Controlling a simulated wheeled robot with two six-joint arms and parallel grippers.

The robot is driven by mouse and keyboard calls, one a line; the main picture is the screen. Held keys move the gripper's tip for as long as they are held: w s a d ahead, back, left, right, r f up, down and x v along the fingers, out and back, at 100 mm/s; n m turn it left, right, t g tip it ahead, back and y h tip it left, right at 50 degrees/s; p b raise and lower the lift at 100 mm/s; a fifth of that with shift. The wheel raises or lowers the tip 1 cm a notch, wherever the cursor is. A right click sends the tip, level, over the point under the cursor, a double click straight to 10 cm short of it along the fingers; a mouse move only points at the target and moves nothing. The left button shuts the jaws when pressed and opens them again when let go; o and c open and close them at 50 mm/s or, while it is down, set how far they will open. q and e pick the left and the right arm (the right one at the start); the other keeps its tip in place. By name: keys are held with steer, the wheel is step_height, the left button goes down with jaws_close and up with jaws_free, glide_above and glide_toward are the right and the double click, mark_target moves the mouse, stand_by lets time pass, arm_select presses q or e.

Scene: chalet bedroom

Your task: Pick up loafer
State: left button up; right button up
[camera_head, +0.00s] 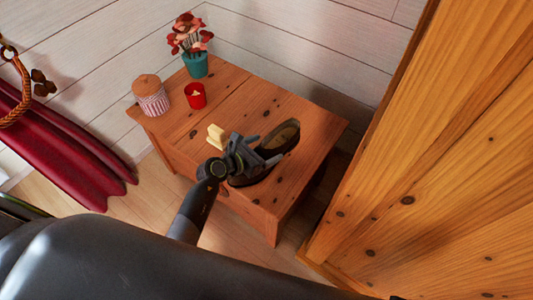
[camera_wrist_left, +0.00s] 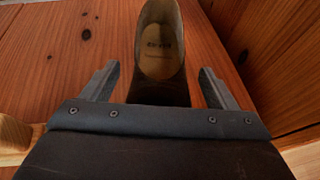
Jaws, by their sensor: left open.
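The dark loafer (camera_head: 284,137) lies on the wooden side table, near its right front part. In the left wrist view, the loafer (camera_wrist_left: 162,50) lies between the two spread fingers of the left gripper (camera_wrist_left: 160,88), with space visible on both sides. I cannot tell whether the fingers touch it. My right gripper is not in view.
The wooden table (camera_head: 240,90) also bears a red candle (camera_head: 195,96), a striped lidded jar (camera_head: 151,97), a teal flowerpot (camera_head: 195,65) and a small pale block (camera_head: 216,135) beside my gripper. A tall wooden cabinet (camera_head: 430,150) stands close on the right.

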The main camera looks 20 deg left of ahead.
arm_select(q)
steer(key=shift+c, duration=0.3)
steer(key=c, duration=1.2)
steer(key=shift+c, duration=0.2)
steer(key=shift+r, duration=0.25)
